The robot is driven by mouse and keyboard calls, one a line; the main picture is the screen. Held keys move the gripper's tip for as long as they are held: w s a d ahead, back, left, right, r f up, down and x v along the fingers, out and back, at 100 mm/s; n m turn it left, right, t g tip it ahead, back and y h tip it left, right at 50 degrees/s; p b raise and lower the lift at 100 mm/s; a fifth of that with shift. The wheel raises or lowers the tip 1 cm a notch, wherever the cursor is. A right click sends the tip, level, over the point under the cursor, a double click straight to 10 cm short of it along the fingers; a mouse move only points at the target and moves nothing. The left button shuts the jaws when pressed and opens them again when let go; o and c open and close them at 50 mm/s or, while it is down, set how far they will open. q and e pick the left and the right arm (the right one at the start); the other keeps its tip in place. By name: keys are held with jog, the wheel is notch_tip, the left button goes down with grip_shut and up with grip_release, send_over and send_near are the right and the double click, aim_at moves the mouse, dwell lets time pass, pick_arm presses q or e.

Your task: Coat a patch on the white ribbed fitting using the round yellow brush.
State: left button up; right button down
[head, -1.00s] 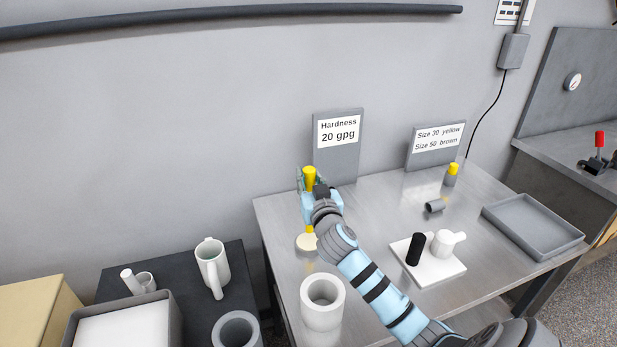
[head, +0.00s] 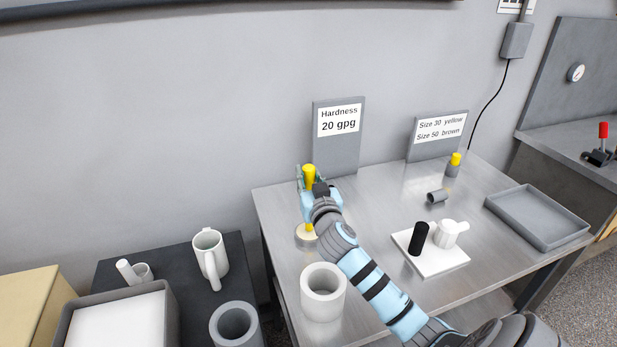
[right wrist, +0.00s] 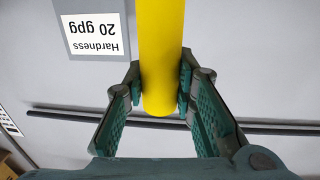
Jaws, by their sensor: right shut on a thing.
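My right gripper (head: 309,186) is shut on the yellow handle of the round brush (head: 309,173), above the left part of the metal table. The handle also stands between the fingers in the right wrist view (right wrist: 162,60). Below the gripper, a yellow part shows over a pale round shape (head: 306,236) at table level; whether they touch is unclear. A white fitting (head: 447,233) with a side stub stands on a white board (head: 440,262), right of my right forearm; its ribs are too small to make out. My left gripper is not in view.
A black cylinder (head: 418,239) stands beside the fitting. A thick white ring (head: 323,292) stands at the table's front left. A grey tray (head: 538,217), a lying grey tube (head: 437,197) and a yellow-topped grey piece (head: 454,165) are at right. Signs stand behind.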

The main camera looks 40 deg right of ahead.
jog(key=shift+f+b, duration=0.4)
jog(key=shift+f, duration=0.1)
dwell(1.0)
notch_tip(320, 180, up, 7)
jog(key=p, duration=0.6)
jog(key=shift+r, duration=0.2)
jog(key=shift+f, duration=0.1)
